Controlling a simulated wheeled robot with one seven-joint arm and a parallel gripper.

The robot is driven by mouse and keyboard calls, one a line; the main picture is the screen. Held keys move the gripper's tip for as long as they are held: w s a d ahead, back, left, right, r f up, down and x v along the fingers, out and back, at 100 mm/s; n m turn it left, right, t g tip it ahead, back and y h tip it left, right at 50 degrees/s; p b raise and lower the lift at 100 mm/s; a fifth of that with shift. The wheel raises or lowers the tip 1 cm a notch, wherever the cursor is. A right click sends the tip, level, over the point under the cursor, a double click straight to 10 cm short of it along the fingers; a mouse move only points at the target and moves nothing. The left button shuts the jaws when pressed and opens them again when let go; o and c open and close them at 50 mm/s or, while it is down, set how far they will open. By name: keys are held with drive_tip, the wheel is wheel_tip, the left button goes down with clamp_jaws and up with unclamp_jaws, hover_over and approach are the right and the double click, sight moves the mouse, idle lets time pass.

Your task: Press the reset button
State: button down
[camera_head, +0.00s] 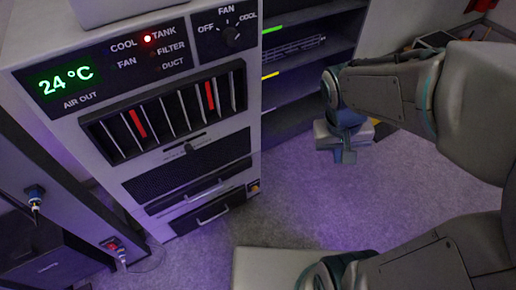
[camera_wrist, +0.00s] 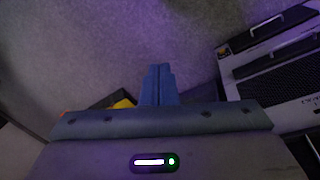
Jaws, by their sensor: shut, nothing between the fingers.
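No button marked reset can be read in either view. The grey air unit (camera_head: 105,170) stands at the left, with a lit 24 °C display (camera_head: 66,81) and a red light by TANK (camera_head: 147,39). A small yellow-orange part (camera_head: 254,187) sits at its lower right front corner; I cannot tell what it is. That corner also shows in the wrist view (camera_wrist: 225,51). My gripper (camera_head: 349,157) is shut and empty, pointing down over the floor, right of the unit and apart from it. Its blue fingers (camera_wrist: 158,70) are together in the wrist view.
A FAN knob (camera_head: 231,36) sits at the unit's top right. Two handled drawers are at its base. A dark rack (camera_head: 300,75) stands behind. A cable and plug (camera_head: 114,246) are at the lower left. The carpet (camera_head: 290,205) between the unit and my gripper is clear.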

sight(255, 189)
drive_tip(key=w+a+f+n+t+h+b, duration=0.1)
drive_tip(key=w+f+n+h+b, duration=0.25)
drive_tip(key=f, duration=0.75)
drive_tip(key=w+a+f+n+t+h+b, duration=0.1)
drive_tip(key=w+a+f+h+b, duration=0.15)
drive_tip(key=w+f+b, duration=0.65)
drive_tip(key=w+a+f+n+t+h, duration=0.1)
drive_tip(key=w+f+n+t+h, duration=0.2)
drive_tip(key=f, duration=1.1)
drive_tip(key=a+f+n+t+y+b, duration=0.3)
drive_tip(key=f+n, duration=0.1)
drive_tip(key=f, duration=0.8)
drive_tip(key=a+f+n+t+y+b, duration=0.2)
drive_tip(key=a+f+n+t+b, duration=0.1)
drive_tip(key=f, duration=0.9)
drive_tip(key=a+f+n+t+y+b, duration=0.3)
drive_tip(key=f+n, duration=0.4)
drive_tip(key=f, duration=0.5)
drive_tip(key=shift+a+f+t+y+b, duration=0.2)
drive_tip(key=shift+a+t+y+b, duration=0.1)
drive_tip(key=shift+a+b, duration=0.4)
drive_tip(key=shift+w+d+n, duration=0.15)
drive_tip(key=shift+n, duration=0.1)
drive_tip(key=w+a+b, duration=0.5)
drive_tip(key=w, duration=0.2)
drive_tip(key=shift+w+b, duration=0.15)
drive_tip(key=shift+b, duration=0.2)
drive_tip(key=shift+w+r, duration=0.1)
